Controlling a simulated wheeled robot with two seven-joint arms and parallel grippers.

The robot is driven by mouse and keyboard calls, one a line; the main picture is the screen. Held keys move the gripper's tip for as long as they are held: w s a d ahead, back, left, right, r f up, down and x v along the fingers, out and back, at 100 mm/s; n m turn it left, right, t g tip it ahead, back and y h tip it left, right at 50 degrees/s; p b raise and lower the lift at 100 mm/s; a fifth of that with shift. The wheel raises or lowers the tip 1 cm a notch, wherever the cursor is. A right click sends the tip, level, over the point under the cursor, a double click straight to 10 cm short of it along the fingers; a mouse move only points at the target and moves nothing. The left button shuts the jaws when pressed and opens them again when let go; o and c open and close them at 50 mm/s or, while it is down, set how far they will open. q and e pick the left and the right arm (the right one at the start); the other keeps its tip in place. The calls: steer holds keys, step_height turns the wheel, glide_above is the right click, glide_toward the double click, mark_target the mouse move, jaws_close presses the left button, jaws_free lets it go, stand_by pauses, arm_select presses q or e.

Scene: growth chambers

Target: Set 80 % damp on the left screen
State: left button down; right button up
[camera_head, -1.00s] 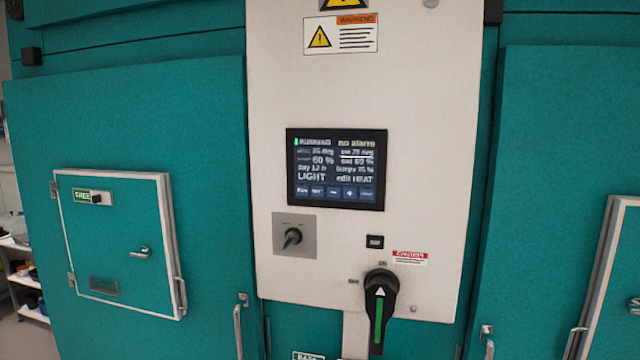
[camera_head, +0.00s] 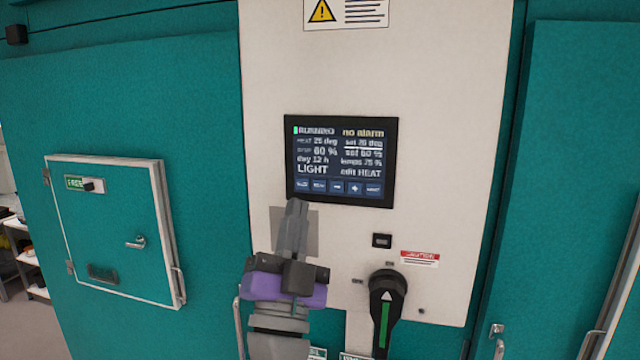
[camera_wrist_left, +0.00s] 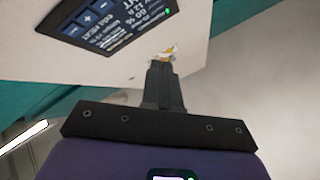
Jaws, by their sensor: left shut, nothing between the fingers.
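The screen (camera_head: 340,160) is a dark panel on the white cabinet front. It reads RUNNING, no alarm, 60 % and set 60 %, LIGHT and edit HEAT, with a row of small buttons (camera_head: 338,187) along its bottom. My left gripper (camera_head: 297,204) is shut and empty, its tips just below the screen's lower left edge in the head view; contact cannot be told. In the left wrist view the screen (camera_wrist_left: 105,22) is at the upper left, turned over, and the shut fingers (camera_wrist_left: 162,65) point at the panel. My right gripper is out of view.
A black rotary handle (camera_head: 386,300) with a green stripe sticks out at the lower right of the panel. A small black button (camera_head: 382,241) sits above it. Teal doors flank the panel; the left one has a small hatch (camera_head: 120,225) marked FREE.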

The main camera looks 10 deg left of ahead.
arm_select(q)
steer(key=p, duration=0.2)
glide_toward(319, 170)
step_height(319, 170, up, 4)
steer(key=shift+w+a+f, duration=0.1)
steer(key=shift+w+f, duration=0.1)
steer(key=shift+w, duration=0.8)
steer(key=shift+w, duration=0.1)
stand_by(1.3)
steer(key=shift+w, duration=0.35)
steer(key=shift+w, duration=0.25)
stand_by(0.6)
steer(key=shift+s+f+b, duration=0.1)
steer(key=shift+s+b, duration=0.45)
steer(key=shift+b, duration=0.15)
steer(key=shift+s, duration=0.2)
